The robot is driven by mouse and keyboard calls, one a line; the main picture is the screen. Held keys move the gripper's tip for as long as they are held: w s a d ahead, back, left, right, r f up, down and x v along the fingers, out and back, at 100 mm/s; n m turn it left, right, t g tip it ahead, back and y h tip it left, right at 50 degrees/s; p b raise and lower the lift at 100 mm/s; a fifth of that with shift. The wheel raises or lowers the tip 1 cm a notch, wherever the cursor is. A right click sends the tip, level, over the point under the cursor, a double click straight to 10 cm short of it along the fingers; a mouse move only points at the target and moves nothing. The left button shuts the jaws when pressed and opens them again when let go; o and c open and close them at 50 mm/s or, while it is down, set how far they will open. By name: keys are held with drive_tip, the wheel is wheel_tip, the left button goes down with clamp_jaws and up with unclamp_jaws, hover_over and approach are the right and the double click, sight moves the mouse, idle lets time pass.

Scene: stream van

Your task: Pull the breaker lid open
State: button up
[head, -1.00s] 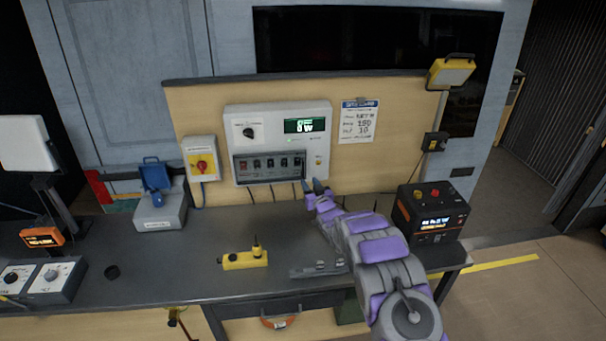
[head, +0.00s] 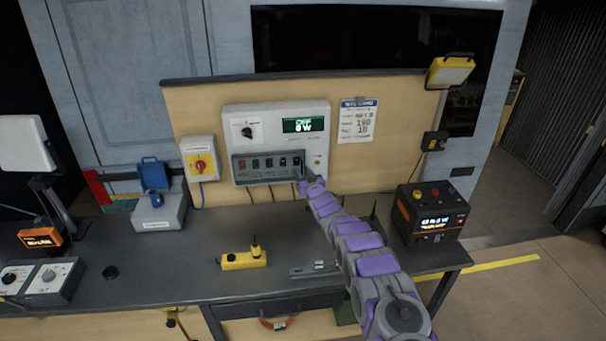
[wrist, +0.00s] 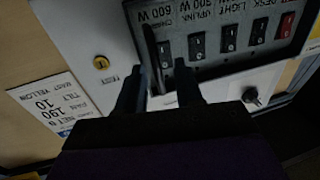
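The breaker lid (head: 268,168) is a dark-framed cover over a row of switches, low on the white wall panel; it looks closed. In the wrist view, which is upside down, the switches show within its dark frame (wrist: 228,64). A dark upright bar, seemingly the lid's handle (wrist: 151,50), stands at the frame's end. My gripper (head: 304,177) is at the lid's lower right corner. In the wrist view its two fingers (wrist: 161,86) are apart, with the bar's near end between them. Whether they touch it I cannot tell.
A black power unit (head: 428,213) stands on the bench at right. A yellow device (head: 243,260) lies in front.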

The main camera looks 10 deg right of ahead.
drive_tip(key=shift+w+d, duration=0.1)
drive_tip(key=shift+w, duration=0.25)
clamp_jaws()
idle(0.3)
idle(1.2)
